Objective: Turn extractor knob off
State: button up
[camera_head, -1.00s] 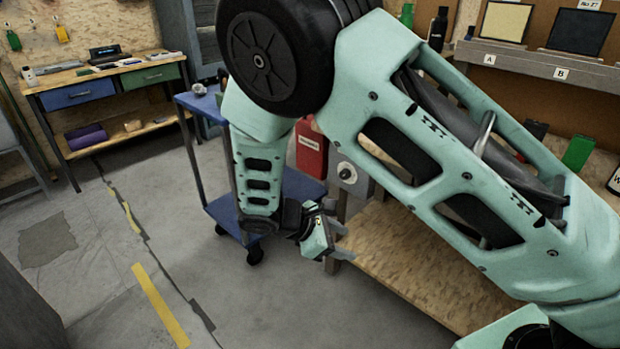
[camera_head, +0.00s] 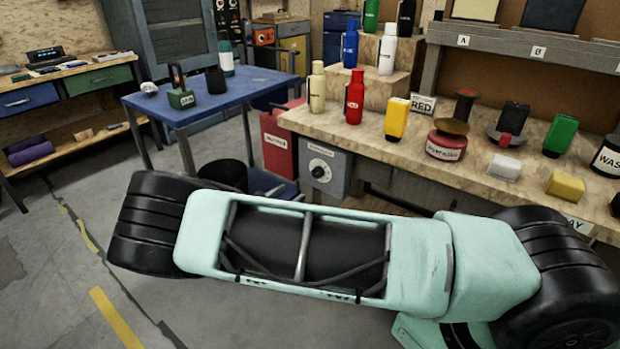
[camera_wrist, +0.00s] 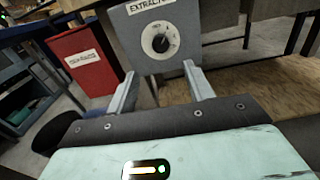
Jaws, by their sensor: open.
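The extractor box (camera_head: 338,172) is a grey panel under the workbench's left end, with a round dial on its front. In the wrist view the box (camera_wrist: 185,22) is labelled "EXTRACTOR" and has a black knob (camera_wrist: 160,43) on a white dial. I cannot read the knob's setting clearly. My gripper (camera_wrist: 160,70) is open and empty, its two fingers pointing at the box, one on each side below the knob. The fingers appear short of the knob and not around it. In the head view my gripper is hidden; the knob (camera_head: 318,171) is visible there above my arm.
A red container (camera_head: 279,140) stands left of the box, beside a blue cart (camera_head: 225,105). The workbench (camera_head: 380,140) above holds bottles, including a red one (camera_head: 354,98), and several tins and blocks. Open floor (camera_head: 60,270) lies to the left.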

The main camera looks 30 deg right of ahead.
aim_at(316, 174)
jog(key=x, duration=1)
jog(key=shift+w+d, duration=0.1)
jog(key=shift+d, duration=0.25)
jog(key=c, duration=1)
